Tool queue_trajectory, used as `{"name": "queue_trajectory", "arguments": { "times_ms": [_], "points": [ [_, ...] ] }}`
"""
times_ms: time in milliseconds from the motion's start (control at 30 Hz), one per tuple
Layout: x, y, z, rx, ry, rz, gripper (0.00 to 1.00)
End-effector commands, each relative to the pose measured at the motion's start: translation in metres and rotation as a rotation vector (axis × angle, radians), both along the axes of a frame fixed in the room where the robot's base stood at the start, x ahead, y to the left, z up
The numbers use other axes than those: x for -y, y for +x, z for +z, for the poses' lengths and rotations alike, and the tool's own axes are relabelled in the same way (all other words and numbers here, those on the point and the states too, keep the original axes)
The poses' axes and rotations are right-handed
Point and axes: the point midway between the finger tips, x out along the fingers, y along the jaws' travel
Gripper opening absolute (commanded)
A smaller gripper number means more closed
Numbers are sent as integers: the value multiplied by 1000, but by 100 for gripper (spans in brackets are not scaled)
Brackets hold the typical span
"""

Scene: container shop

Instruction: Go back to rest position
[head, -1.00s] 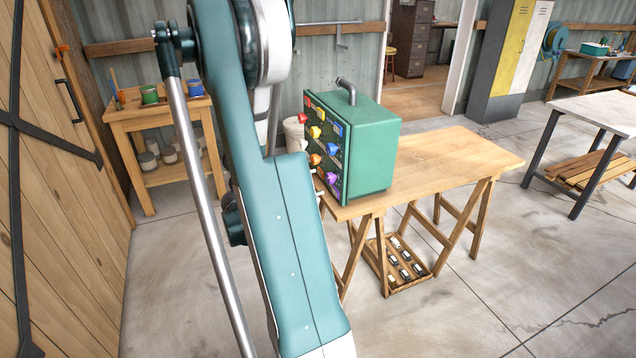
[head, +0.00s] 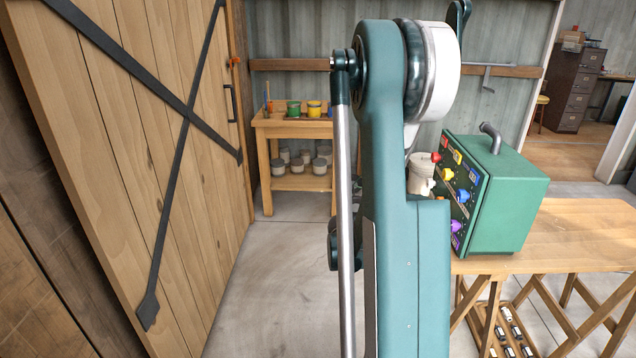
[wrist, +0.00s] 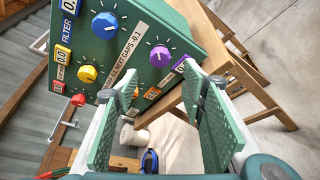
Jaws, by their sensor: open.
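My gripper (wrist: 162,85) is open and empty in the wrist view, its two green ridged fingers spread apart. Beyond it is the front panel of the green control box (head: 512,205), with a blue knob (wrist: 105,26), a purple knob (wrist: 160,57), a yellow knob (wrist: 88,74) and a red knob (wrist: 78,99). The left finger overlaps part of the panel in the picture; I cannot tell any contact with it. In the head view my teal arm stands nearly upright in the middle, and my gripper is hidden there.
The box stands on a wooden trestle table (head: 590,232), with a tray of small parts (head: 508,335) beneath. A plank door (head: 130,150) is at left. A small wooden shelf (head: 290,130) with paint pots stands behind. Bare concrete floor (head: 265,285) lies between door and arm.

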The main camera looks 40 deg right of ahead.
Motion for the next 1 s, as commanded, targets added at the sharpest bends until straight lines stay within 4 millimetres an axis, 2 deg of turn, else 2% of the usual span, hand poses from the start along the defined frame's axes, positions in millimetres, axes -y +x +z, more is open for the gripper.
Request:
{"name": "queue_trajectory", "arguments": {
  "times_ms": [367, 567, 767, 1000],
  "points": [
    [-2, 3, 1, 8, 5, 6, 41],
    [-15, 16, 7, 50, 28, 35, 41],
    [-40, 37, 17, 131, 74, 85, 41],
    [-81, 65, 28, 243, 143, 151, 41]
  ]
}}
